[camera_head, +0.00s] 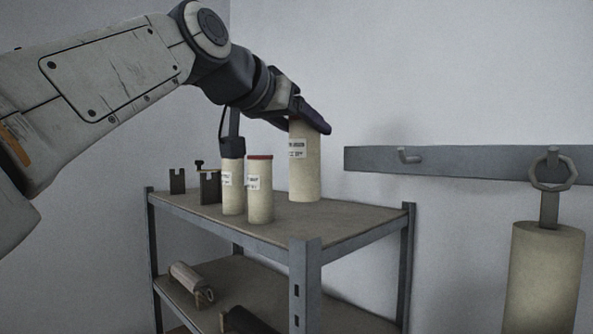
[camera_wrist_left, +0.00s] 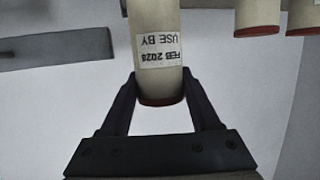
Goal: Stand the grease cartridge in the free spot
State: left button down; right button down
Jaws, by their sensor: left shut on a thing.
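The grease cartridge (camera_head: 305,170) is a cream cylinder with a white label, upright over the right part of the shelf unit's top board (camera_head: 340,222). I cannot tell whether its base touches the board. My left gripper (camera_head: 311,118) is shut on its upper end, coming from above left. In the left wrist view, the fingers (camera_wrist_left: 160,88) close on both sides of the cartridge (camera_wrist_left: 155,25) near its red-rimmed end, with a "USE BY FEB 2028" label upside down. My right gripper is not in view.
Black brackets (camera_head: 209,187) stand at the board's left end. A cylindrical item (camera_head: 188,280) lies on the lower shelf. A wall rail (camera_head: 450,162) with hooks runs at right, and a cream cylinder (camera_head: 543,280) hangs there by a ring. The board's front right is bare.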

pick_arm(q)
jog(key=w+a+f, duration=0.1)
jog(key=w+f, duration=0.2)
jog(key=f, duration=0.3)
jog(key=shift+w+f+p, duration=0.15)
jog(key=shift+w+p, duration=0.2)
jog(key=shift+w, duration=0.05)
jog(key=shift+a, duration=0.1)
jog(key=shift+f, duration=0.2)
jog(key=shift+c, duration=0.6)
grip_release()
